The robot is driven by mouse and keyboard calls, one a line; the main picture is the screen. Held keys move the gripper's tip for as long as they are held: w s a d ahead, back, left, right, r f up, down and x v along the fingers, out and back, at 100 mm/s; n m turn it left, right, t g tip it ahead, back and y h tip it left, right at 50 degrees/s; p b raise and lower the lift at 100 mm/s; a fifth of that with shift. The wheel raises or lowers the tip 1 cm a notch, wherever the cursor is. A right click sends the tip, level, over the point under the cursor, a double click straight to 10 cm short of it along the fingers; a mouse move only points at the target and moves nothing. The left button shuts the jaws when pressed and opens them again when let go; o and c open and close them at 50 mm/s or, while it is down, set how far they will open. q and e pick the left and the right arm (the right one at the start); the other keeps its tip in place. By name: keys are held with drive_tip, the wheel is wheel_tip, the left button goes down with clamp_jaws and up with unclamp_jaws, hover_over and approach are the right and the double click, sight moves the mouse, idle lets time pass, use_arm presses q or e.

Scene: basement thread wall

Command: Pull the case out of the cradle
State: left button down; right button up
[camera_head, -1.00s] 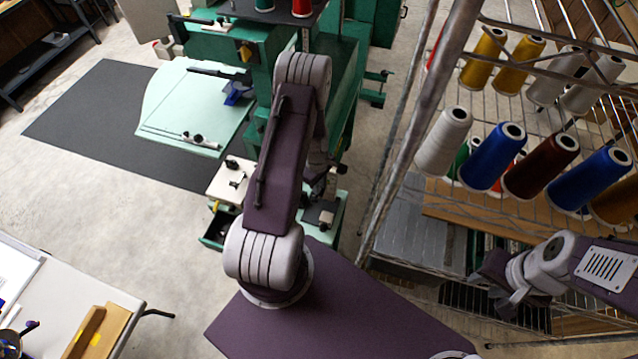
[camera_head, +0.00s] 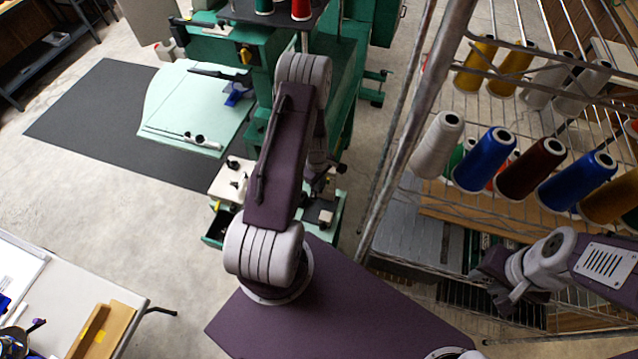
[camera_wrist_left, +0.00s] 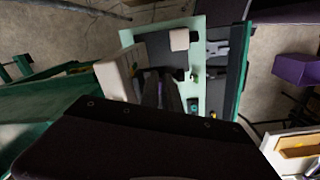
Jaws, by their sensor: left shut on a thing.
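My left gripper (camera_head: 318,182) is low beside the green machine, partly behind its own arm. In the left wrist view its dark fingers (camera_wrist_left: 160,92) are close together over a mint-framed unit (camera_wrist_left: 198,25). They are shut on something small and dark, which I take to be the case. Its outline is hidden by the fingers, and I cannot pick out the cradle or tell whether the two touch. My right gripper (camera_head: 492,278) hangs at the right beside the wire rack; its finger gap is not clear.
The green machine (camera_head: 350,90) with its mint table (camera_head: 190,110) stands ahead. A pale block (camera_wrist_left: 115,78) is close beside the left fingers. An open dark drawer (camera_head: 215,230) juts out. The wire rack (camera_head: 420,110) with several thread cones (camera_head: 485,160) is right. A white table (camera_head: 60,275) is lower left.

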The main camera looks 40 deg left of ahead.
use_arm(q)
drive_tip(key=shift+r, duration=0.45)
use_arm(e)
drive_tip(key=shift+r, duration=0.45)
